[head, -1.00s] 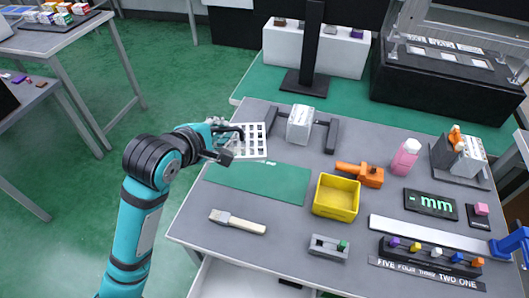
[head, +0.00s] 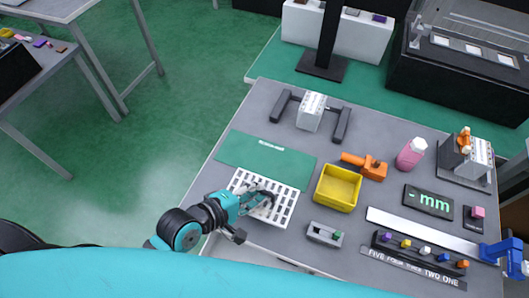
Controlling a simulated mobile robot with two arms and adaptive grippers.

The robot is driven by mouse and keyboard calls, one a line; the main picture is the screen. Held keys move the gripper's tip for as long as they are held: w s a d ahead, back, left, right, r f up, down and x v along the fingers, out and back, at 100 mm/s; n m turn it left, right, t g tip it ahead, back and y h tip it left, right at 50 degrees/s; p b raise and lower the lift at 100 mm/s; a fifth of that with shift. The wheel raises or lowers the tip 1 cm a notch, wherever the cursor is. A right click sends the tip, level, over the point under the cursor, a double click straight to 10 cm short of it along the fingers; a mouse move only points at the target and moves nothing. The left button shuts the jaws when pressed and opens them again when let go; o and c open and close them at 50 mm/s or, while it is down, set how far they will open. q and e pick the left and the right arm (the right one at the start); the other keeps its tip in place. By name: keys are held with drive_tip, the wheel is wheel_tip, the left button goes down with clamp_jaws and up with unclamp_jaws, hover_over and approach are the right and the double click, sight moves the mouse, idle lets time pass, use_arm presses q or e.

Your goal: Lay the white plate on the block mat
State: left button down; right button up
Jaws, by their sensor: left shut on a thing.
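The white plate (head: 284,206), a flat grid with rows of square holes, is in my left gripper (head: 264,197) in the head view. The gripper is shut on it. The plate covers part of the near edge of the green block mat (head: 262,160); I cannot tell whether it touches the mat or hangs above it. Most of the mat is bare, with a small white label at its far edge. My right gripper is not in view.
The yellow bin (head: 338,188) stands right of the plate, with a grey block holder (head: 324,234) in front of it. An orange tool (head: 365,166) and a grey fixture with two dark arms (head: 311,112) are farther back.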

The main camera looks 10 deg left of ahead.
use_arm(q)
drive_tip(key=w, duration=0.5)
drive_tip(key=w+a+f, duration=0.1)
drive_tip(key=w, duration=0.4)
drive_tip(key=w+p, duration=0.1)
drive_tip(key=w, duration=0.4)
drive_tip(key=shift+a+f, duration=0.15)
drive_tip(key=shift+a, duration=0.15)
drive_tip(key=shift+w+f, duration=0.15)
drive_tip(key=shift+w, duration=0.1)
drive_tip(key=shift+f, duration=1.65)
drive_tip(key=shift+f, duration=0.2)
drive_tip(key=c, duration=1.4)
unclamp_jaws()
drive_tip(key=shift+o, duration=0.2)
